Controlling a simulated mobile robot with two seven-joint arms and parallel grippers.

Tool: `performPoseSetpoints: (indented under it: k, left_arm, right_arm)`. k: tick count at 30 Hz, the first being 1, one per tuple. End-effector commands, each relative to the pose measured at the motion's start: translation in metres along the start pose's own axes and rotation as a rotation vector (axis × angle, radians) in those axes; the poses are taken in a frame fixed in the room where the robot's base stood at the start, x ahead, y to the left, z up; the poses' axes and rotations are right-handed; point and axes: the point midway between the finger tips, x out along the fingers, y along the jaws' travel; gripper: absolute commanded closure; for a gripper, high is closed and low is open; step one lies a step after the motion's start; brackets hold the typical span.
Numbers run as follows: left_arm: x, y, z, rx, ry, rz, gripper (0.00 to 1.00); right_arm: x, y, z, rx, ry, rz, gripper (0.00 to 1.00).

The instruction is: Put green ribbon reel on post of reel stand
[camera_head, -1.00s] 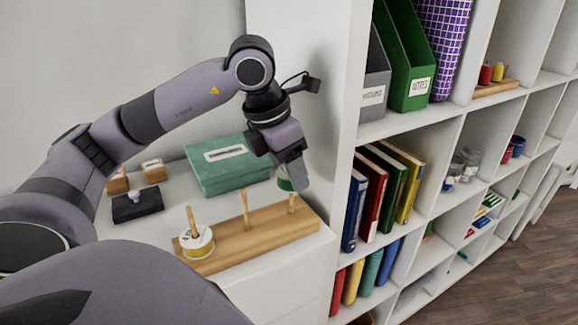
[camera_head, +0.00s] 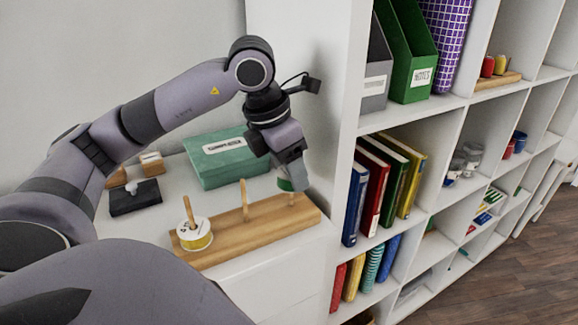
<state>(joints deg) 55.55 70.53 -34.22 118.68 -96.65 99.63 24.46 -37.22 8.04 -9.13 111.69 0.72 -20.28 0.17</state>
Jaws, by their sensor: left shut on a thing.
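The green ribbon reel (camera_head: 285,185) is in the fingers of my left gripper (camera_head: 290,178), partly hidden by them. The wooden reel stand (camera_head: 248,231) lies on the white cabinet top and has three upright posts. The reel is at the top of the right-hand post (camera_head: 291,199). I cannot tell whether the post tip is inside its hole. The middle post (camera_head: 244,199) is bare. A yellow ribbon reel (camera_head: 196,238) sits low on the left post (camera_head: 188,211). My right gripper does not show.
A teal box (camera_head: 222,168) stands behind the stand. A black box (camera_head: 136,197) and small wooden blocks (camera_head: 151,162) are to its left. A white shelf unit with books (camera_head: 384,190) rises close on the right of the gripper.

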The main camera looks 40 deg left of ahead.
Motion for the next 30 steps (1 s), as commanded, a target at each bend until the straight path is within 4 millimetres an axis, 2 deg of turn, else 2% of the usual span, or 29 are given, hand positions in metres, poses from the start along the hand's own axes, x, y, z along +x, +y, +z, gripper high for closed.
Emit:
performPoseSetpoints:
  k: [20, 21, 23, 24, 30]
  left_arm:
    - [0.0081, 0.0001, -0.0025, 0.000, 0.000, 0.000, 0.74]
    - [0.0081, 0.0001, -0.0025, 0.000, 0.000, 0.000, 0.38]
    - [0.0081, 0.0001, -0.0025, 0.000, 0.000, 0.000, 0.19]
    - [0.0081, 0.0001, -0.0025, 0.000, 0.000, 0.000, 0.15]
    - [0.0082, 0.0001, -0.0026, 0.000, 0.000, 0.000, 0.15]
  right_arm:
    - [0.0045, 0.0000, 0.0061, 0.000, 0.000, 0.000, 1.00]
    - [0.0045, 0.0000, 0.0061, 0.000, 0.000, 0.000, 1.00]
    - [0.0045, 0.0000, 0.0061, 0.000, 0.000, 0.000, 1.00]
    - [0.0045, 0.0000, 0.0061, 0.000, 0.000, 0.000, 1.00]
    - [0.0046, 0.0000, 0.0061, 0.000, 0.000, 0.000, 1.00]
